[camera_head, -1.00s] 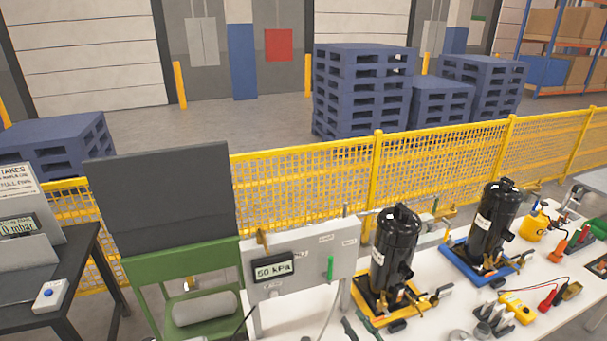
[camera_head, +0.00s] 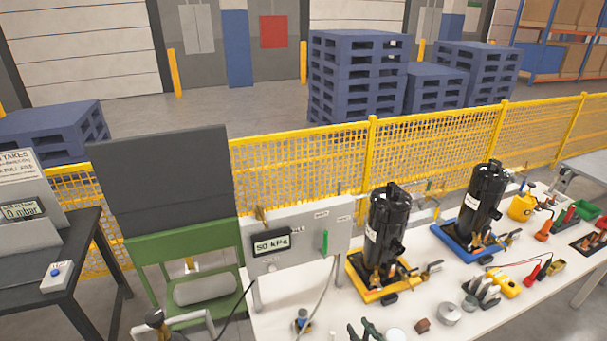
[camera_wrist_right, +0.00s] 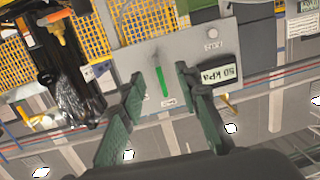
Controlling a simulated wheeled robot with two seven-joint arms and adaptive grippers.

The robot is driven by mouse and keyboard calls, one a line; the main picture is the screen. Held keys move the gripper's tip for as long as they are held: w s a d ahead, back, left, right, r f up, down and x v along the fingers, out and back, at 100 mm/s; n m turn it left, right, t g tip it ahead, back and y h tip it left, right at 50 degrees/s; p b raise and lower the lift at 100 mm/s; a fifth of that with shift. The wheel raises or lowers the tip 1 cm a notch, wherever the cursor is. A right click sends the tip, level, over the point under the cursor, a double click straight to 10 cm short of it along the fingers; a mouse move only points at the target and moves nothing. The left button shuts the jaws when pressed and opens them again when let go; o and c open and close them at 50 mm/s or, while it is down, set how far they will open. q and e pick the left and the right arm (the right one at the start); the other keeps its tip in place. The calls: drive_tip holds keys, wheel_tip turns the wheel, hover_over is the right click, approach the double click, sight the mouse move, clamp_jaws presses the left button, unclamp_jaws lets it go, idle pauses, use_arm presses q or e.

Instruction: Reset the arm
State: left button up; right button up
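My right gripper (camera_head: 360,327) shows only as dark green fingertips at the bottom edge of the head view, over the front of the white bench. In the right wrist view my right gripper (camera_wrist_right: 159,78) is open, with nothing between its two fingers. Past it the grey panel (camera_wrist_right: 140,58) appears upside down, with its green lever (camera_wrist_right: 162,82) and 50 kPa display (camera_wrist_right: 219,73). My left gripper is not in view.
The white bench (camera_head: 420,319) carries two black compressors (camera_head: 387,228) (camera_head: 484,198) on yellow and blue trays, plus tools and small parts. The grey panel (camera_head: 335,235) stands left of them. A yellow mesh fence (camera_head: 300,165) runs behind the bench.

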drive_tip(key=s+d+f+m+g+h, duration=0.1)
drive_tip(key=s+d+f+g+h, duration=0.2)
drive_tip(key=s+d+f, duration=0.4)
drive_tip(key=s+d+f+m+g+h, duration=0.2)
drive_tip(key=s+d+f+g+h, duration=0.15)
drive_tip(key=s, duration=0.45)
drive_tip(key=s+d+f+m+g+h, duration=0.1)
drive_tip(key=s+d+f+g, duration=0.2)
drive_tip(key=s, duration=0.6)
drive_tip(key=s+d+f+m+g, duration=0.1)
drive_tip(key=s+d+g, duration=0.25)
drive_tip(key=s, duration=0.45)
wheel_tip(320, 180, down, 30)
drive_tip(key=s+n, duration=0.1)
drive_tip(key=s, duration=0.1)
drive_tip(key=s+f+g+b, duration=0.1)
drive_tip(key=s+f, duration=1.7)
drive_tip(key=s, duration=0.1)
drive_tip(key=shift+a+f+n, duration=0.15)
drive_tip(key=shift+a+n, duration=0.05)
drive_tip(key=shift+n, duration=0.1)
